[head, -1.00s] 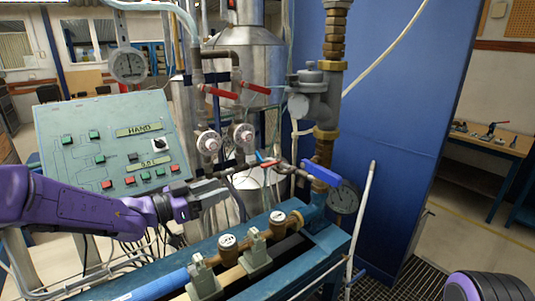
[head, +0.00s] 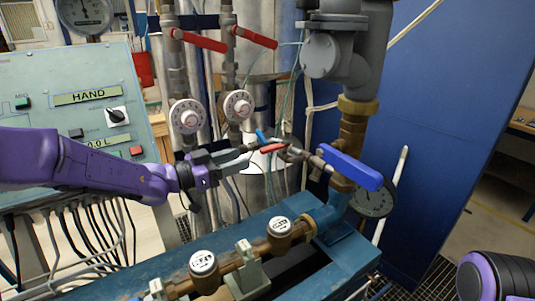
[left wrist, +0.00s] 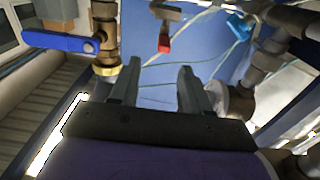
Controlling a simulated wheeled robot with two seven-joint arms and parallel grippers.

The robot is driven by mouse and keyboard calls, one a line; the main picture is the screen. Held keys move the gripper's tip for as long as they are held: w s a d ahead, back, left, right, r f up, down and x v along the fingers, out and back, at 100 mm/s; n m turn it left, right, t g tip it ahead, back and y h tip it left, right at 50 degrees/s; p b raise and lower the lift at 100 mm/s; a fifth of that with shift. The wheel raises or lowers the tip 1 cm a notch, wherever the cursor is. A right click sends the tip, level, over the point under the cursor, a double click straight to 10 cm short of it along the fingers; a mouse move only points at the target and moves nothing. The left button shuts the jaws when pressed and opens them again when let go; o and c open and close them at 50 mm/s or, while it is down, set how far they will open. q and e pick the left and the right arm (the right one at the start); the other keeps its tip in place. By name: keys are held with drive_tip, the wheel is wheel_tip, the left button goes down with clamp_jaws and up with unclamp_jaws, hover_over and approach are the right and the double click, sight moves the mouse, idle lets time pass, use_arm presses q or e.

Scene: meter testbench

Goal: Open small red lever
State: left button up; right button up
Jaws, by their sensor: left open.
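The small red lever (head: 273,148) is on a thin pipe near the middle of the head view, beside a small blue handle (head: 261,136). It also shows in the left wrist view (left wrist: 164,43), beyond the fingertips and roughly between them. My left gripper (head: 246,156) comes in from the left with its fingers pointing at the lever. In the left wrist view its two fingers (left wrist: 157,76) are apart with nothing between them. The fingertips look close to the lever but apart from it. My right gripper is not in view.
A large blue lever (head: 350,167) is right of the red one. Two long red levers (head: 199,40) (head: 256,37) and white dials (head: 188,116) are above. A bench with brass meters (head: 279,227) lies below. A control panel (head: 70,105) stands at left.

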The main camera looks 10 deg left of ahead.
sight(260, 151)
use_arm(q)
drive_tip(key=p+x, duration=0.1)
drive_tip(key=x, duration=0.2)
drive_tip(key=p+x, duration=0.1)
drive_tip(key=x, duration=0.2)
drive_tip(key=p+x, duration=0.1)
drive_tip(key=x, duration=0.2)
drive_tip(key=shift+w+a, duration=0.25)
drive_tip(key=shift+a, duration=0.05)
drive_tip(key=shift+w+d, duration=0.15)
drive_tip(key=shift+d, duration=0.15)
drive_tip(key=shift+f, duration=0.1)
clamp_jaws()
